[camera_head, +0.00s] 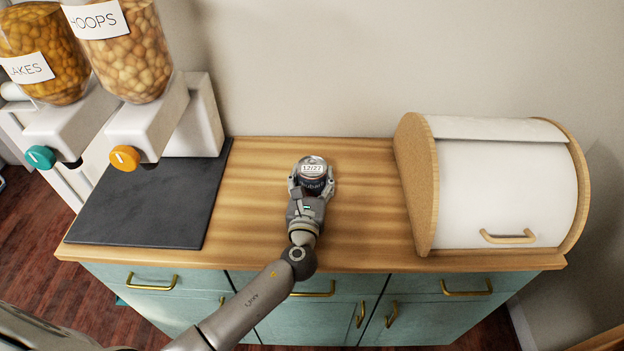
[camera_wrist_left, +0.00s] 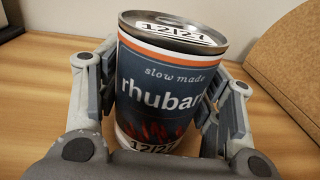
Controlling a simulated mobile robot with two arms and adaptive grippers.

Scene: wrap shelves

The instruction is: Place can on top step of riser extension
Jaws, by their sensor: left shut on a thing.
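The can (camera_head: 314,169) has a silver lid marked 12/27 and stands over the middle of the wooden counter (camera_head: 258,205). In the left wrist view the can (camera_wrist_left: 160,85) shows a dark blue label reading "slow made rhubar…" with an orange stripe, and it looks slightly tilted. My left gripper (camera_head: 311,188) has its fingers on both sides of the can and is shut on it. I cannot tell whether the can's base touches the counter. No riser extension is recognisable in either view. My right gripper is not in view.
A bread box (camera_head: 502,190) with a white front and wooden sides stands on the right of the counter. A dark slab (camera_head: 150,200) lies on the left, near two cereal dispensers (camera_head: 125,55). Bare counter lies on both sides of the can. A wall rises behind.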

